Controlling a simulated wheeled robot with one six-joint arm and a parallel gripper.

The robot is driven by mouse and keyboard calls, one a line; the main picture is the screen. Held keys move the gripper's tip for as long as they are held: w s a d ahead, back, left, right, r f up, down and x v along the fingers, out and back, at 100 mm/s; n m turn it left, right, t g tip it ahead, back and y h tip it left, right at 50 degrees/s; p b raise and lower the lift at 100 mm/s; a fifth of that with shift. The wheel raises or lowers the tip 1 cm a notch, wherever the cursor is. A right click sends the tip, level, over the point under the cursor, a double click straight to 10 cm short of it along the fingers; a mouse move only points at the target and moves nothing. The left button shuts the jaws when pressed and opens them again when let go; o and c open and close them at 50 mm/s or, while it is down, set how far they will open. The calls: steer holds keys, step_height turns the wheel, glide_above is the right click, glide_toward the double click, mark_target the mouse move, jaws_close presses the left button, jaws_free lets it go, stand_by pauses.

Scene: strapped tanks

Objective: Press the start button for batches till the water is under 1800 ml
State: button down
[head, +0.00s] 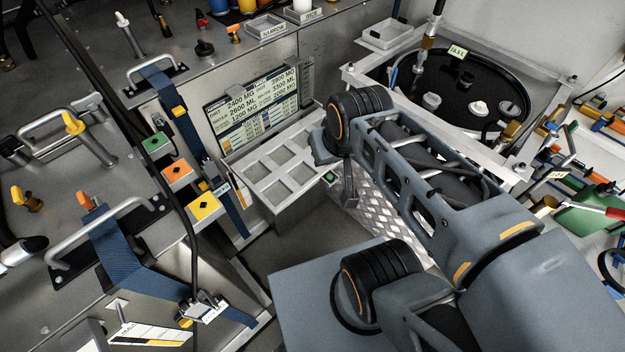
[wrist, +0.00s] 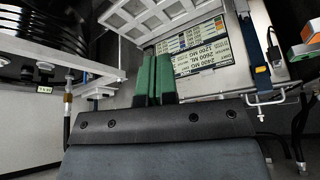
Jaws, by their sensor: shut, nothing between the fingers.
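A display panel (head: 258,108) stands upright behind a pale tray in the head view. It shows two columns of readings, with 2600 ML at left and 3300 ML at right. It also shows upside down in the wrist view (wrist: 200,52). Three square button boxes stand at left: green (head: 156,143), orange (head: 177,174) and yellow (head: 203,207). Their markings are too small to read, so I cannot tell which is start. My gripper (wrist: 153,80) has green fingers, shut and empty, seen in front of the display and tray. My arm largely hides it in the head view.
A pale compartment tray (head: 262,168) stands before the display. A round black tank (head: 460,85) in a metal frame is at upper right. Blue straps (head: 172,100), metal handles (head: 100,232) and a dark hose crowd the button boxes.

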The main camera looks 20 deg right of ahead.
steer(key=m+t+y+b, duration=0.3)
steer(key=m+y+b, duration=0.2)
steer(key=m+b, duration=1.5)
glide_above(330, 177)
step_height(330, 177, down, 31)
steer(key=shift+a+f+b, duration=0.1)
steer(key=shift+f+b, duration=0.1)
steer(key=shift+b, duration=0.15)
step_height(330, 177, down, 8)
steer(key=b, duration=0.7)
steer(key=shift+f, duration=0.25)
steer(key=shift+f+b, duration=0.45)
steer(key=shift+b, duration=0.05)
